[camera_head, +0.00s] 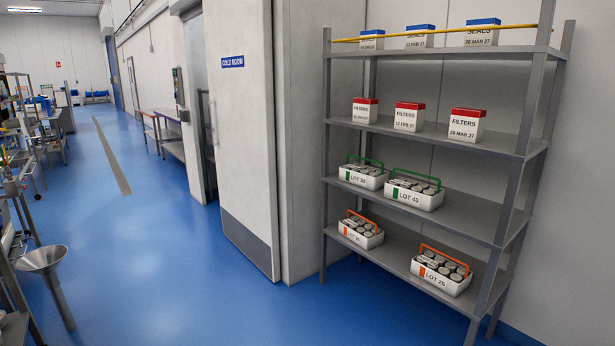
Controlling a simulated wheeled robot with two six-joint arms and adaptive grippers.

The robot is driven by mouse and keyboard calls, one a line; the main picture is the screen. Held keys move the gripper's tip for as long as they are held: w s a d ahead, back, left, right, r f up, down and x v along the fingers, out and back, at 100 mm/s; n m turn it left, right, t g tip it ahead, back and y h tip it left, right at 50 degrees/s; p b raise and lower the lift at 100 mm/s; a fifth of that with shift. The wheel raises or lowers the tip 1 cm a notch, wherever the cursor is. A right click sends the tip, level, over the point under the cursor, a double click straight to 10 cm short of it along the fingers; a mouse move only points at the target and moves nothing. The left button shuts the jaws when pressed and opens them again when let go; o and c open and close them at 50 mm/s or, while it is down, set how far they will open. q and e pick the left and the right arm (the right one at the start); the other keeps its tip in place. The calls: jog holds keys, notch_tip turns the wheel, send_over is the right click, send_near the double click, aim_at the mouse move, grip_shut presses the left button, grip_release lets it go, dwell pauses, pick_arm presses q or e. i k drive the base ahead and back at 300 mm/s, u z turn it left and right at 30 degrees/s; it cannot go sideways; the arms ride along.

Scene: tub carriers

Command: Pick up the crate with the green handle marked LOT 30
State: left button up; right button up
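The white crate with a green handle (362,181) stands upright on the third shelf down of the grey rack, at its left end. Its front label reads as LOT 30, in small print, and it holds several cans with grey lids. A second green-handled crate, marked LOT 40 (415,199), stands close to its right on the same shelf. Neither of my grippers shows in the head view.
Two orange-handled crates, one marked LOT 25 (440,281), one with a hard-to-read label (357,237), stand on the bottom shelf. FILTERS boxes (409,117) and SEALS boxes (420,37) stand above. Blue floor (190,270) before the rack is clear. A funnel (43,259) stands left.

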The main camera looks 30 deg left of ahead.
aim_at(366, 177)
jog(key=u, duration=1.15)
jog(key=i, duration=3.95)
jog(key=z, duration=2.4)
